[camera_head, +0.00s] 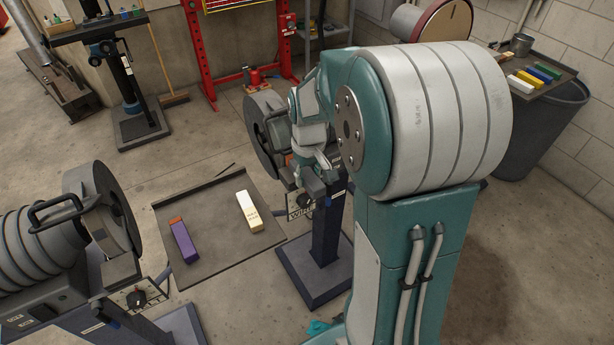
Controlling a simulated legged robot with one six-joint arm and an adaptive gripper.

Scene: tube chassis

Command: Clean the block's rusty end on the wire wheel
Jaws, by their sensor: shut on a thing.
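My gripper (316,172) is at the front of the middle pedestal machine, whose label seems to read WIRE. It is shut on a block that is mostly hidden by the fingers and the machine; a small orange-brown patch shows just left of the fingers. The wire wheel (262,122) stands behind and left of my gripper, partly covered by its guard and my arm. I cannot tell whether the held block touches the wheel. A purple block (185,243) with an orange-brown end and a cream block (249,211) lie on a dark floor-side tray (218,222).
Another pedestal machine with a wheel (108,212) stands at the left front. A dark tray (553,58) at the upper right bears green, blue, yellow and white blocks and a metal cup (522,44). A red frame (205,60) stands at the back. Open concrete floor lies between.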

